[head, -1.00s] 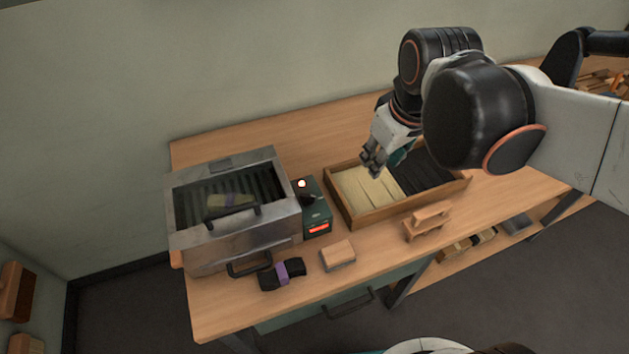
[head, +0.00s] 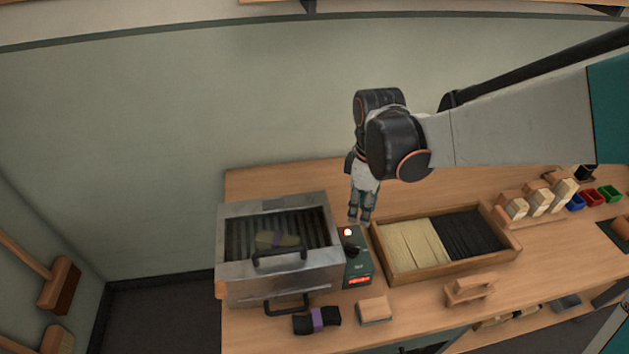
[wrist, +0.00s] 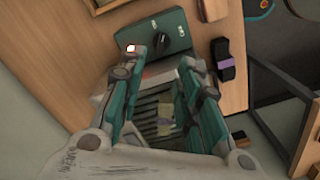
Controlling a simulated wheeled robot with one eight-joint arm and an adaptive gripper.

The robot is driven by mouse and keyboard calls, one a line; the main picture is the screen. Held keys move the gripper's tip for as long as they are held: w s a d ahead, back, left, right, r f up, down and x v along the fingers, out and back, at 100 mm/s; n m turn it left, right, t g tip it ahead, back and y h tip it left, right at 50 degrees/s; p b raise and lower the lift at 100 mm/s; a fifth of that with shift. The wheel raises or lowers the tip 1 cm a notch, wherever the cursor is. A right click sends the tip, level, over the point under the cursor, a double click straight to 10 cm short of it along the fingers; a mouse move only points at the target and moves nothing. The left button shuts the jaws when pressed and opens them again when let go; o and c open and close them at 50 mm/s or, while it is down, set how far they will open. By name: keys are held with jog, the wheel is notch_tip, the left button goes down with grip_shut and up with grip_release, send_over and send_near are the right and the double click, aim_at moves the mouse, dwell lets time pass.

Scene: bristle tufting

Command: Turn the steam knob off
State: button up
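The steam knob (head: 352,249) is a black dial on top of a dark green control box (head: 358,268), beside the metal steam chest. A red-white lamp (head: 347,232) glows at the box's back, and a red display shows on its front. The knob (wrist: 160,43) also shows in the wrist view, beyond my fingertips. My gripper (head: 359,215) points down above and behind the box, apart from the knob. Its two fingers (wrist: 174,52) are spread with nothing between them. The knob's setting is too small to read.
The steam chest (head: 285,275) with a slatted top holds a bundle, left of the box. A wooden tray (head: 400,272) of light and dark bristles lies right. A purple-banded black bundle (head: 317,320) and a wooden block (head: 374,310) lie in front.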

aim_at(355, 246)
jog(key=f+b, duration=0.2)
jog(key=f, duration=0.5)
jog(key=f+b, duration=0.2)
jog(key=f, duration=0.4)
jog(key=shift+s+a+f, duration=0.1)
jog(key=shift+s+f, duration=0.1)
jog(key=shift+f, duration=0.2)
jog(key=shift+c, duration=0.6)
grip_shut()
